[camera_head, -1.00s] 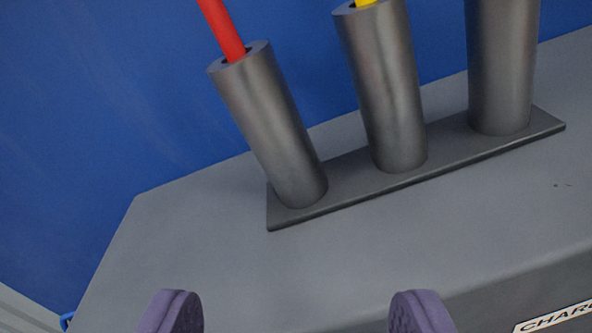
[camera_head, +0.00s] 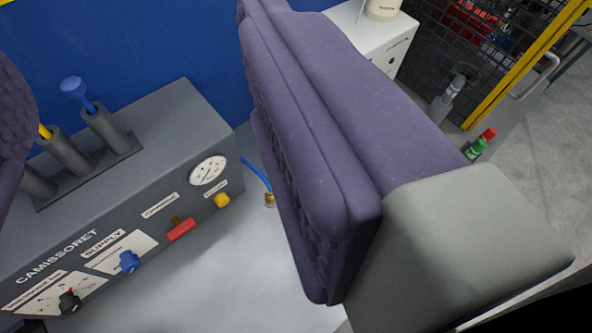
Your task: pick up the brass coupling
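A small brass coupling (camera_head: 270,199) sits at the end of a blue hose (camera_head: 256,172) on the pale surface, just right of the grey panel box. It shows close to the left edge of my gripper's right finger, and nothing holds it. My gripper (camera_head: 145,150) is open and empty. One purple padded finger fills the middle of the view, and the other shows at the left edge. The right finger hides what lies behind it.
The grey panel box (camera_head: 150,200) has a gauge (camera_head: 208,170), a yellow knob (camera_head: 222,200), a red handle (camera_head: 181,229), a blue knob (camera_head: 129,262) and grey tubes on top. A white box (camera_head: 375,45), a mesh cage (camera_head: 480,40) and a yellow rail (camera_head: 525,65) stand at right.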

